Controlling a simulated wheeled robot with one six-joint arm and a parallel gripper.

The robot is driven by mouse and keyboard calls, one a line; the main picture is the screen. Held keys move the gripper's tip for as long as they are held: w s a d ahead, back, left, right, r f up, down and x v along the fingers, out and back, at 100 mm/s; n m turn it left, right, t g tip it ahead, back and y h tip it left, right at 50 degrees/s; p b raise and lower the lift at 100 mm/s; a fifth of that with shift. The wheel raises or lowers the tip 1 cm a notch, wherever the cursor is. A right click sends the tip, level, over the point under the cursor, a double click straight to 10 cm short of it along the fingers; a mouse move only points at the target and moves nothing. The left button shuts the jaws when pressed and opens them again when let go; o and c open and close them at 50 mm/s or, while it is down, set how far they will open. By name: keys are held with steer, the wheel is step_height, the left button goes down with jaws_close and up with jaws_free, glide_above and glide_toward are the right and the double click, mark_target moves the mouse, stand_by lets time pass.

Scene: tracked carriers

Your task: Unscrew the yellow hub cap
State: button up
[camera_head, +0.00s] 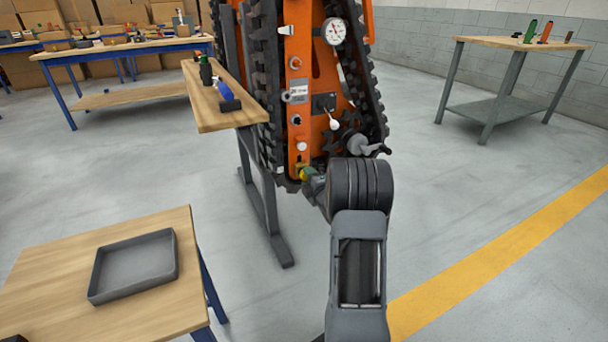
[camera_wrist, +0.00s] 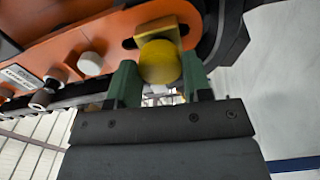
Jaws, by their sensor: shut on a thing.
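The yellow hub cap (camera_wrist: 160,62) is a round yellow disc at the lower end of the orange carrier (camera_wrist: 110,40). In the wrist view it sits between the two green fingers of my gripper (camera_wrist: 155,82), which is shut on it. A yellow block shows just behind the cap, against the orange plate. In the head view my gripper (camera_head: 308,179) reaches the bottom of the carrier (camera_head: 303,60), and only a small bit of yellow shows there. My arm hides part of this spot.
A grey tray (camera_head: 176,268) lies on the wooden table at the lower left. A narrow wooden shelf (camera_head: 205,110) with bottles stands left of the carrier. A side table (camera_head: 515,43) with tools is at the right. The right floor is clear.

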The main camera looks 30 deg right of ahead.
steer(key=shift+s+a, duration=0.15)
steer(key=shift+s, duration=0.9)
steer(key=shift+s+a, duration=0.15)
steer(key=shift+s, duration=0.75)
steer(key=shift+s+a, duration=0.1)
steer(key=shift+s, duration=0.75)
steer(key=shift+o, duration=1.4)
steer(key=c, duration=0.3)
steer(key=shift+c, duration=0.2)
